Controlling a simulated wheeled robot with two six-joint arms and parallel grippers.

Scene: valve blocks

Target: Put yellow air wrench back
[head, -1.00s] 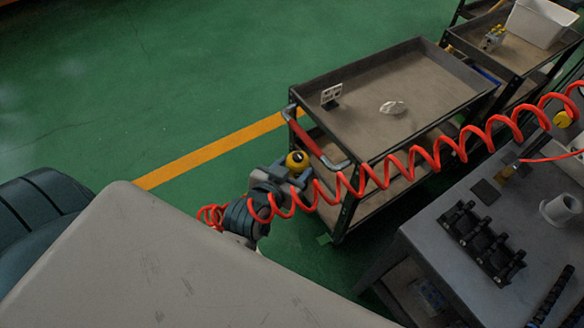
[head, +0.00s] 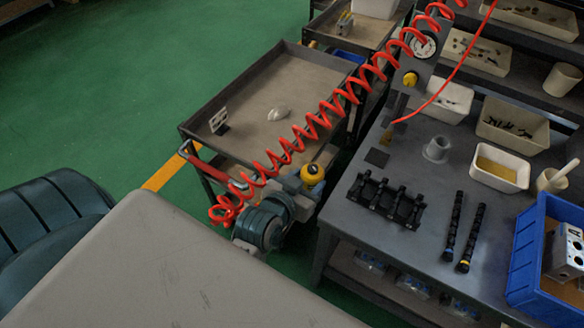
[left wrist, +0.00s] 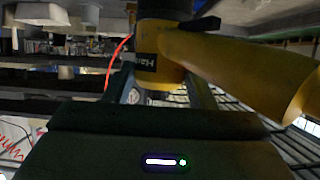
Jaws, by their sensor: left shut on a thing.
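The yellow air wrench (head: 313,173) is in my left gripper (head: 303,184), off the bench's left front corner. In the left wrist view the wrench's yellow body (left wrist: 240,62) fills the upper right, and my left gripper (left wrist: 165,95) is shut on it. Much of the wrench is hidden by the gripper in the head view. A red coiled hose (head: 325,115) runs from beside my left wrist up to the top of the head view. The dark grey workbench (head: 420,225) lies right of the wrench. My right gripper is not in view.
On the bench are a black rack (head: 385,200), two dark rods (head: 463,235), a grey ring (head: 437,149), a blue crate (head: 525,260) and white trays (head: 498,168). A post carries a gauge (head: 424,46) and yellow knob (head: 410,79). A cart (head: 290,75) stands behind the wrench.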

